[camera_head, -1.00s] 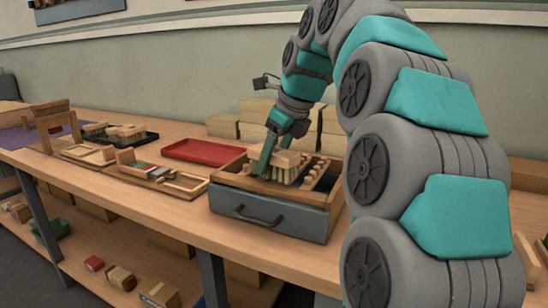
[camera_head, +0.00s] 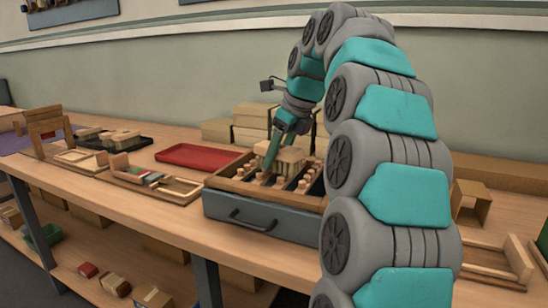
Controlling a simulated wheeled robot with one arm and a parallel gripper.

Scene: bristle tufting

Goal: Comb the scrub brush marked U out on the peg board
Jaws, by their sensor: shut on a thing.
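My gripper (camera_head: 272,150) points down over the peg board (camera_head: 228,184), a grey box with a wooden rim, a drawer handle on its front and rows of wooden pegs. The gripper is shut on a wooden scrub brush (camera_head: 291,157), which lies low among the pegs with its bristles facing down. No letter is readable on the brush at this size, so I cannot tell if it is the one marked U. How far the bristles sit between the pegs is hard to make out.
A red tray (camera_head: 190,155) lies left of the peg board. Wooden jigs (camera_head: 150,180) and a black tray (camera_head: 130,141) with brushes stand further left. Stacked boxes (camera_head: 250,122) stand behind. A wooden frame (camera_head: 500,262) lies at the right, beyond my arm.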

